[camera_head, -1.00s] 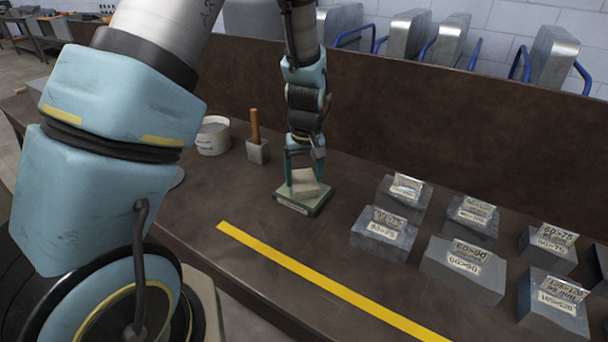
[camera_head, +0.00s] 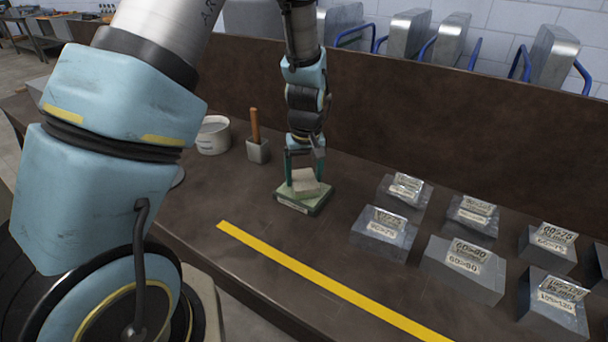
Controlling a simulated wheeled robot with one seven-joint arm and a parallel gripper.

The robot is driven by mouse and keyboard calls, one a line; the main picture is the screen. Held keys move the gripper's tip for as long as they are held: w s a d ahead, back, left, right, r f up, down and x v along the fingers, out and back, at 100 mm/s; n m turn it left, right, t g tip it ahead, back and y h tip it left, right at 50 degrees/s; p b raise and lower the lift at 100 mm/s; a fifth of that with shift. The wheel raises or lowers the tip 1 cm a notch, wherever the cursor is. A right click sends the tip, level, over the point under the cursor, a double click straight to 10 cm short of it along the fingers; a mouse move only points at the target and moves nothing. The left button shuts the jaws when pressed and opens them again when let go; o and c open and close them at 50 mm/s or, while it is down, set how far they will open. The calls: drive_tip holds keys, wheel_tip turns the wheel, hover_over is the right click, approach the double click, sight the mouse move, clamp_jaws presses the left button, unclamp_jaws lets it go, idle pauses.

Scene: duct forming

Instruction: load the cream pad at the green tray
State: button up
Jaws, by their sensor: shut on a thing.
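The cream pad (camera_head: 306,183) is a small pale block at the green tray (camera_head: 317,207), a low flat tray on the dark bench. My gripper (camera_head: 304,172) points straight down over the tray, its dark green fingers shut on the cream pad. The pad sits within the tray's outline; I cannot tell whether its underside touches the tray. A small label shows on the tray's front edge.
Several grey metal blocks with size labels (camera_head: 463,269) stand to the right. A yellow line (camera_head: 320,280) crosses the bench in front. A brown back panel (camera_head: 420,125) rises behind.

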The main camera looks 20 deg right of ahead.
sight(304, 179)
drive_tip(key=shift+r+p, duration=2.8)
drive_tip(key=shift+r, duration=0.75)
drive_tip(key=shift+f, duration=0.1)
